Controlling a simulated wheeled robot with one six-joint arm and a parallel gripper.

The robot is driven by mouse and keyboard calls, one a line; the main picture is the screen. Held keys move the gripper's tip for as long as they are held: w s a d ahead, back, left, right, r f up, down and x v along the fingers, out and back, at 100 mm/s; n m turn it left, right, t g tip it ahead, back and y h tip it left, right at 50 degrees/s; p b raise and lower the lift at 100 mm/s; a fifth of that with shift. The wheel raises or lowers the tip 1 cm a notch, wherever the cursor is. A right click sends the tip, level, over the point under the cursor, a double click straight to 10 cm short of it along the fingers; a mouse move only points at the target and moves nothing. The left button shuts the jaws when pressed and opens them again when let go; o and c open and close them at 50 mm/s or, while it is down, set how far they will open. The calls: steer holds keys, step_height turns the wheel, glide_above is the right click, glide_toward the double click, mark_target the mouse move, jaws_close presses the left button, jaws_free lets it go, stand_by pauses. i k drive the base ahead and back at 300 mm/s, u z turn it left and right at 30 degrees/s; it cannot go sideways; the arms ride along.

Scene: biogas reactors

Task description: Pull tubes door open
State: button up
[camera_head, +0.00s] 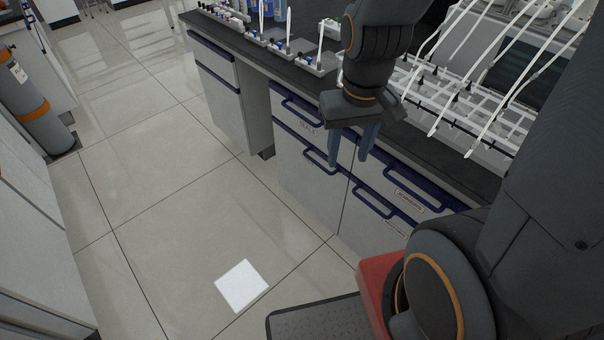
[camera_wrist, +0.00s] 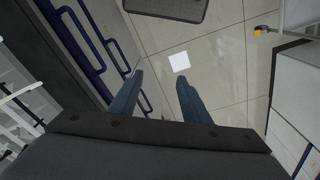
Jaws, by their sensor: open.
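The grey lab cabinet (camera_head: 310,190) has several fronts with dark blue bar handles, and all of them look shut. A small label (camera_head: 307,129) sits on the upper left front, but I cannot read it surely as "tubes". Below it is a lower front with a blue handle (camera_head: 318,160). My gripper (camera_head: 348,158) points down in front of the cabinet, its blue fingers apart and empty. It hides part of the cabinet fronts. In the wrist view my open gripper (camera_wrist: 160,78) has the blue handles (camera_wrist: 84,38) to its left.
A dark worktop (camera_head: 262,50) carries small racks and a white wire rack (camera_head: 465,105) with tubes. The tiled floor is clear around a white square (camera_head: 241,286). A gas cylinder (camera_head: 35,105) stands at left.

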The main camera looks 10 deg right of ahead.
mark_target(304, 171)
steer(key=k, duration=0.5)
steer(key=z, duration=0.8)
steer(key=k, duration=0.65)
steer(key=u, duration=0.6)
steer(key=i, duration=0.5)
